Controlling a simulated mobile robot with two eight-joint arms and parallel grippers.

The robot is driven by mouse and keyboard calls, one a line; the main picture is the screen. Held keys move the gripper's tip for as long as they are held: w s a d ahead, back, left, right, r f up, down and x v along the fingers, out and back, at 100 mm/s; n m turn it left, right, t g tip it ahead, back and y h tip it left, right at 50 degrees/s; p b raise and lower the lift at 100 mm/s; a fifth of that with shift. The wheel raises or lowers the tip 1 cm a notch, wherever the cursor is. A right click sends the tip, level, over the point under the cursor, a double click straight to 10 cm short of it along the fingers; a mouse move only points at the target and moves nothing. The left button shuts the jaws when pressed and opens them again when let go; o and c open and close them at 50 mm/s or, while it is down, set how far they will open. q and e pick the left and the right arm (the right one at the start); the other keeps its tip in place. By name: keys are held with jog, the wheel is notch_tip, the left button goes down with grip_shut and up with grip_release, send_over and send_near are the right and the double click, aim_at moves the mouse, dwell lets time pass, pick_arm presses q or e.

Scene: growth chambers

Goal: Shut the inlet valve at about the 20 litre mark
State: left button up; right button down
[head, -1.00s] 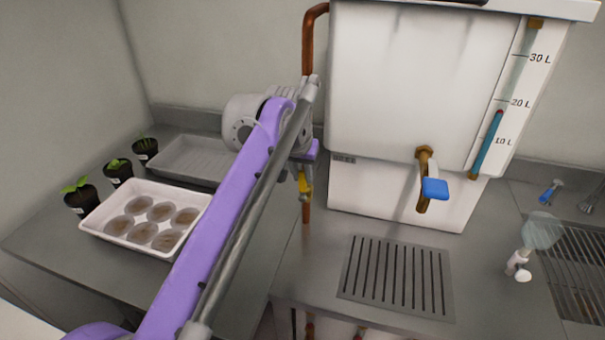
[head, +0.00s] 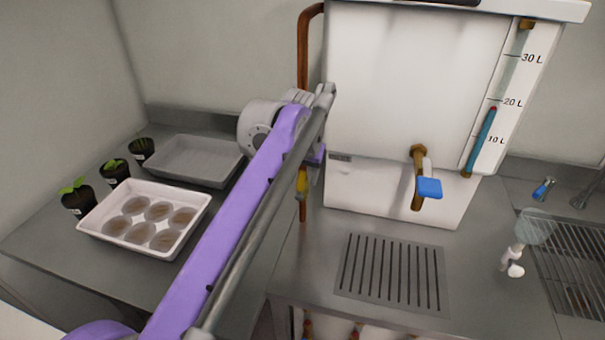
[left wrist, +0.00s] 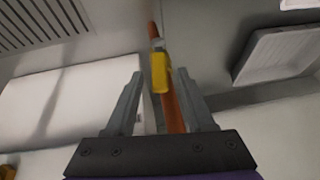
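The inlet valve has a yellow handle (head: 301,181) on the copper pipe (head: 303,60) left of the white tank (head: 410,80). The handle (left wrist: 160,75) also shows in the left wrist view, between the spread fingers of my left gripper (left wrist: 160,84), with visible gaps on both sides. In the head view my left arm hides most of that gripper. The gauge tube (head: 482,140) on the tank's right has a blue column with a red top, just below the 20 L mark. My right gripper is not in view.
An outlet tap with a blue handle (head: 429,187) sticks out of the tank front above a slotted drain (head: 392,272). At left stand potted seedlings, a white tray (head: 187,239) with several round pots, and an empty grey tray (head: 195,161). A wire rack (head: 583,262) lies at right.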

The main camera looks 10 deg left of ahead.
pick_arm(q)
jog(key=p+v, duration=0.1)
jog(key=v, duration=1)
jog(key=shift+f, duration=0.1)
